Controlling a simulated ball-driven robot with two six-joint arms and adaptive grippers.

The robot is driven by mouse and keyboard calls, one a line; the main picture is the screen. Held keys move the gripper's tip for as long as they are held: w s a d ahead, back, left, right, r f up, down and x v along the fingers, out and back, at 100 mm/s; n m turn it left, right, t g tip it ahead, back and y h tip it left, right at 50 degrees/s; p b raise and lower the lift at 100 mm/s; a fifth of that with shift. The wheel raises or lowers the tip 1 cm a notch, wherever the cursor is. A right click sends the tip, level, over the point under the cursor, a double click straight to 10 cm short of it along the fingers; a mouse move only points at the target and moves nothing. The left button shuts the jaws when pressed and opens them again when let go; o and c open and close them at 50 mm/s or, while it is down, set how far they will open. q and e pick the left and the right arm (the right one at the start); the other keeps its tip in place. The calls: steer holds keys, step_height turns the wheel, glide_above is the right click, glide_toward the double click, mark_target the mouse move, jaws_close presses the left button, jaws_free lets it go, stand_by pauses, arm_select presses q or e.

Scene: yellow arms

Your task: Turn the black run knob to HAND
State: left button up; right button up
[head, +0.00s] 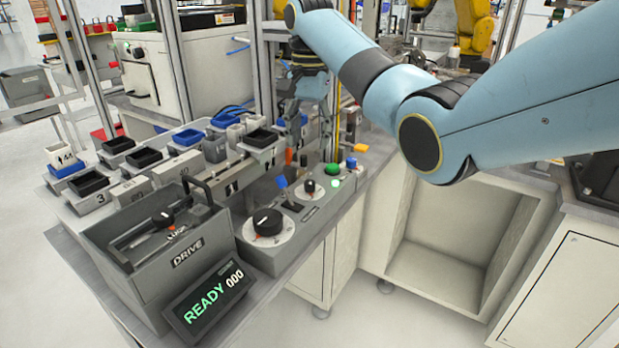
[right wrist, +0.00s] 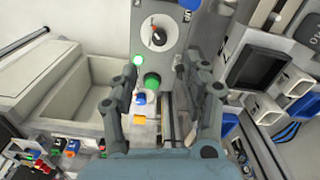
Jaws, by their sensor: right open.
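Two black knobs sit on the grey control box (head: 255,258). The larger one (head: 267,222) is on a white dial at the near end. The smaller one (head: 309,187) is on a white dial farther back, and it also shows in the right wrist view (right wrist: 158,36) with an orange mark. The dial lettering is too small to read. My right gripper (head: 303,112) hangs above the far end of the box, open and empty, apart from both knobs. The right wrist view shows its spread fingers (right wrist: 163,80), with the smaller knob beyond their tips. My left gripper is out of view.
Green buttons (head: 332,169) and a blue knob (head: 351,163) lie at the far end. A grey DRIVE box (head: 190,257) and a READY 000 display (head: 208,300) stand near. Several small bins line the left.

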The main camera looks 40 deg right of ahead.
mark_target(310, 182)
step_height(310, 182, down, 10)
steer(key=shift+f, duration=0.25)
steer(key=shift+c, duration=0.2)
jaws_close()
